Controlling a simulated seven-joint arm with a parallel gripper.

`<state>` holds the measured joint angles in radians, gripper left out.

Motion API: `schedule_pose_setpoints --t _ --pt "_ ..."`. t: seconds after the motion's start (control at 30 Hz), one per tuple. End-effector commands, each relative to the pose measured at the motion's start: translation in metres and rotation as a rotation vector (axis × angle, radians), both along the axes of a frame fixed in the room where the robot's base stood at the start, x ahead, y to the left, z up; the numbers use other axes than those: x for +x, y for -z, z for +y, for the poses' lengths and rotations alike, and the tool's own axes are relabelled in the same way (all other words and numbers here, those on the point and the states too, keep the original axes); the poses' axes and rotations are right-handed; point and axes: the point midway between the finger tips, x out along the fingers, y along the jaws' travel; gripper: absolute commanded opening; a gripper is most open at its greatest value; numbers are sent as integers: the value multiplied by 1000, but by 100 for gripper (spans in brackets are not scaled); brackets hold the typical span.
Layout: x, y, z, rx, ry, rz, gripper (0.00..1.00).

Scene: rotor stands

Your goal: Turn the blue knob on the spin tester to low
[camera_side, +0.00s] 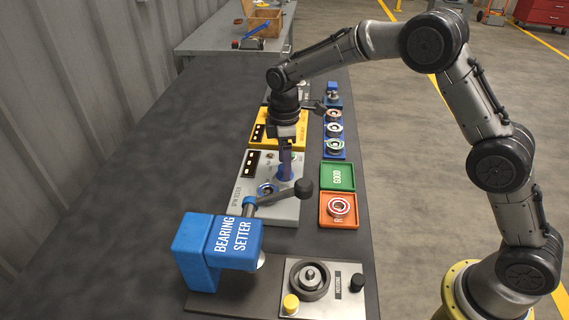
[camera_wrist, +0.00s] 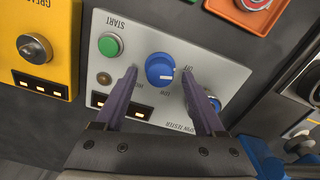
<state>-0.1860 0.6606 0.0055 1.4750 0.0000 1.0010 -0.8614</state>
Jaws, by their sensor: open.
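The spin tester (camera_side: 243,207) is a light grey panel on the bench in the side view; its face (camera_wrist: 228,75) fills the middle of the wrist view. Its round blue knob (camera_wrist: 160,68) has a pale mark, whose exact setting I cannot tell. A label reading OFF lies right of the knob, LOW below it and one that looks like HIGH to the left. My gripper (camera_wrist: 158,73) is open, with one purple finger on each side of the knob. I cannot tell whether they touch it. In the side view my gripper (camera_side: 286,175) points down over the panel and largely hides the knob.
A green START button (camera_wrist: 110,45) and a lit display (camera_wrist: 122,106) are beside the knob. The blue bearing setter (camera_side: 215,245) stands in front of the tester. A yellow greasing panel (camera_side: 262,133) is behind. Green GOOD (camera_side: 337,176) and orange (camera_side: 329,220) trays lie right.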

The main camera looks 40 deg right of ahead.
Motion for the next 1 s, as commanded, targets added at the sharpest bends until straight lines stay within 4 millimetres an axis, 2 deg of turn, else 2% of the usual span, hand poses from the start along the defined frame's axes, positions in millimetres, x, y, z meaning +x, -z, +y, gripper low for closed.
schedule_pose_setpoints --t 0.13,0.43,0.83,1.0 --pt "0 9 0 0 0 0 72" --pt "0 10 0 0 0 -1 72" --pt "0 10 0 0 0 0 0" --pt "0 10 0 0 1 0 0"
